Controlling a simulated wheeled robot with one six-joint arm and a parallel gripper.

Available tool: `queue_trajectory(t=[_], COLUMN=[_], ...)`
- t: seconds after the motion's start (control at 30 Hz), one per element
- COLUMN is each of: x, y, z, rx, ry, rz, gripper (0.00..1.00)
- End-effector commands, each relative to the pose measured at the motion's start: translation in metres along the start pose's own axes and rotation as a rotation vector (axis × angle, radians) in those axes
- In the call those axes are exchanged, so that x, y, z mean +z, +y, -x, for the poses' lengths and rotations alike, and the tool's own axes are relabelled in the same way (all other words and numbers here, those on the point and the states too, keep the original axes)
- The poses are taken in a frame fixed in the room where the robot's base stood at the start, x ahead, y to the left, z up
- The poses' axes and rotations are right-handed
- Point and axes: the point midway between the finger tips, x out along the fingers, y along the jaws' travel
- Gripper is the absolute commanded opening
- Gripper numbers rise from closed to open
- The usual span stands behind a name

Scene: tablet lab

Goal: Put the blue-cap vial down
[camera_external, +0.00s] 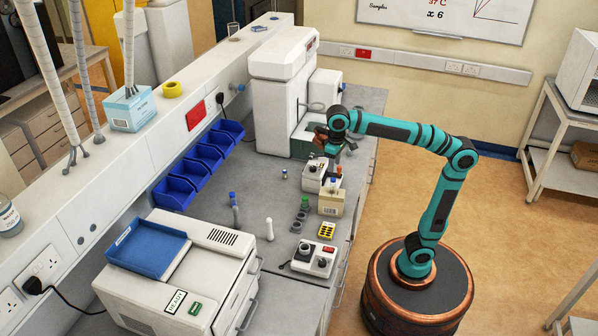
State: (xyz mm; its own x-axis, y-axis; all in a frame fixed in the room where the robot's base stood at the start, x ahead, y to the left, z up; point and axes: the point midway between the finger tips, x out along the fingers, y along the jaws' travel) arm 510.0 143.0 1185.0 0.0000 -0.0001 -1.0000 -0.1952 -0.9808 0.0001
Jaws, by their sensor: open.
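A small vial with a blue cap (333,184) shows upright at the cream box with a label (331,203), near the front edge of the bench. I cannot tell whether it stands in the box or on it. My gripper (328,158) is open, behind and above this box, over a small white device (315,177). The fingertips are small and partly hidden by my wrist. Nothing is clearly seen between them. Another blue-capped item (232,198) stands upright further left on the bench.
A large white instrument (280,85) stands behind my gripper. Blue bins (205,160) line the wall side. A yellow rack (327,231), dark round pieces (301,215) and a white device with a dark knob (313,257) lie nearer the camera.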

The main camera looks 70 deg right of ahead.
Motion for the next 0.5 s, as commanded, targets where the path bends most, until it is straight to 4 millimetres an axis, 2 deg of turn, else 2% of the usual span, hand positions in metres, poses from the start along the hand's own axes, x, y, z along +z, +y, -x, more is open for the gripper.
queue_trajectory(t=[0.23,0.5], x=[0.002,0.010], y=[0.007,0.045], z=[-0.004,-0.022], rx=[-0.025,-0.147], ry=[0.046,0.342], rz=[0.006,0.043], gripper=[0.44,0.44])
